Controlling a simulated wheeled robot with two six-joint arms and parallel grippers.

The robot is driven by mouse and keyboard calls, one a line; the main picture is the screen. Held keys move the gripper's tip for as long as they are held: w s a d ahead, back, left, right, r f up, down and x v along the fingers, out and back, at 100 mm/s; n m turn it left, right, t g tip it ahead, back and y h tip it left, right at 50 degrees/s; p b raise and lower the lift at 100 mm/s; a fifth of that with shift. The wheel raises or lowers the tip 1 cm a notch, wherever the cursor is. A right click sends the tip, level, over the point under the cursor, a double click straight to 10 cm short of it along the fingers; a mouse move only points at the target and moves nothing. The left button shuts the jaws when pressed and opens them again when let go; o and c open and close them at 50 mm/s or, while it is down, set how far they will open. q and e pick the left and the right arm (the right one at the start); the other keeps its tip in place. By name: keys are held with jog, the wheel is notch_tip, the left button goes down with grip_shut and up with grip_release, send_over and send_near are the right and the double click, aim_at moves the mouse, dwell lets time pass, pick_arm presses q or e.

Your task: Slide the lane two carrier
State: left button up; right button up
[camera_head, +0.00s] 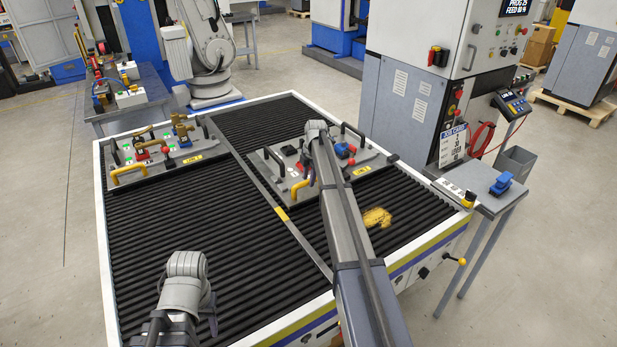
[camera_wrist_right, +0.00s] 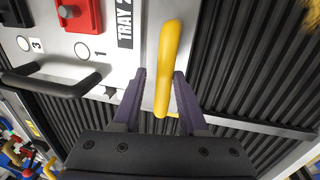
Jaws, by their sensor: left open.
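The lane two carrier (camera_head: 275,158) is a grey plate in the right lane, with black handles and a yellow handle (camera_head: 301,187) at its near left. In the right wrist view the plate (camera_wrist_right: 118,68) bears a "TRAY 2" label, and the yellow handle (camera_wrist_right: 168,60) stands between my right gripper's (camera_wrist_right: 160,85) fingers. Those fingers are apart, with a gap showing on each side of the handle. In the head view my right arm hides part of the carrier. My left gripper (camera_head: 211,318) is open and empty over the near left of the ribbed table, its fingers mostly hidden.
Another carrier (camera_head: 150,165) lies in the left lane. A grey divider rail (camera_head: 250,183) with a yellow mark runs between the lanes. A yellow patch (camera_head: 377,218) marks the right lane's near part. The table's near left ribs are clear. A machine (camera_head: 420,100) stands behind at right.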

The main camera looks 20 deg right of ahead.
jog(key=shift+o, duration=1.2)
jog(key=shift+w, duration=0.15)
notch_tip(320, 180, up, 8)
jog(key=s+p, duration=0.1)
jog(key=p, duration=0.6)
jog(key=shift+s+f+p, duration=0.2)
jog(key=shift+s+p, duration=0.1)
jog(key=shift+p, duration=0.05)
jog(key=shift+d, duration=0.1)
